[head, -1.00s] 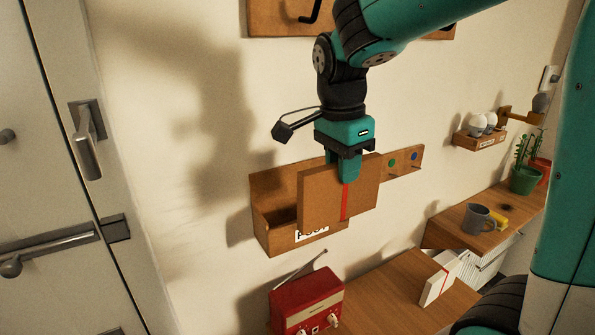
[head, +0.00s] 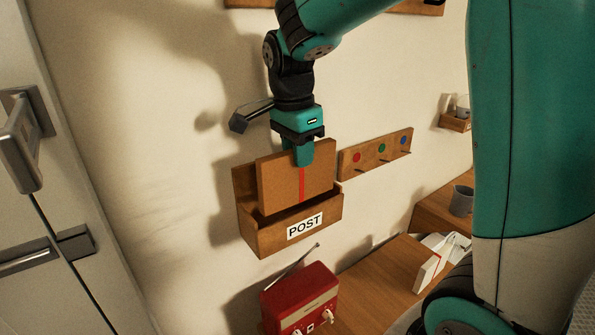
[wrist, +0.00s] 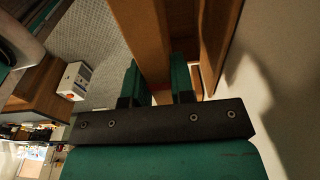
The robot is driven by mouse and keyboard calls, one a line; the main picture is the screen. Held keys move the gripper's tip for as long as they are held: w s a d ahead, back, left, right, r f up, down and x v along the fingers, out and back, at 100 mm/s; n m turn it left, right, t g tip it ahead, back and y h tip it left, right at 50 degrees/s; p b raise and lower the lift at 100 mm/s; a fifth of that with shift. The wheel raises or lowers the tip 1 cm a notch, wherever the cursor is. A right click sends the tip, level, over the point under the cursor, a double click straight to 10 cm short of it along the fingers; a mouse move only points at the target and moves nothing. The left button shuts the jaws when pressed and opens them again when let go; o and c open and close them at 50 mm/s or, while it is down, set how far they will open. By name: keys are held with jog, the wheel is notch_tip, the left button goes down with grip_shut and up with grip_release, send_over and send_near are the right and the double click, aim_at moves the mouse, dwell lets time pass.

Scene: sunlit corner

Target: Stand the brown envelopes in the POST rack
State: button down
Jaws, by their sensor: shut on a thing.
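A brown envelope (head: 282,183) with a red stripe is upright in my gripper (head: 303,160). The gripper is shut on its top edge. In the head view the envelope stands over the mouth of the wooden POST rack (head: 265,243), with its lower edge behind the rack's front wall or just above it; I cannot tell how deep it is. The rack is fixed to the wall and its white POST label faces out. In the wrist view, the gripper's fingers (wrist: 160,85) straddle the envelope (wrist: 146,40), and the rack's wood shows beyond.
A red radio (head: 302,300) with a raised antenna stands below the rack. A white item with a red band (head: 428,272) stands on the wooden surface (head: 375,278). A hook board (head: 376,153) is right of the rack. A grey mug (head: 461,200) is farther right.

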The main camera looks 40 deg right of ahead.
aim_at(297, 171)
notch_tip(297, 171, down, 3)
jog(key=shift+w+f+b, duration=0.1)
jog(key=shift+f+b, duration=0.05)
jog(key=shift+b, duration=0.8)
jog(key=shift+w, duration=0.25)
jog(key=shift+s, duration=0.15)
jog(key=shift+f+b, duration=0.35)
jog(key=shift+f, duration=0.2)
jog(key=c, duration=1)
grip_release()
jog(key=shift+r, duration=0.1)
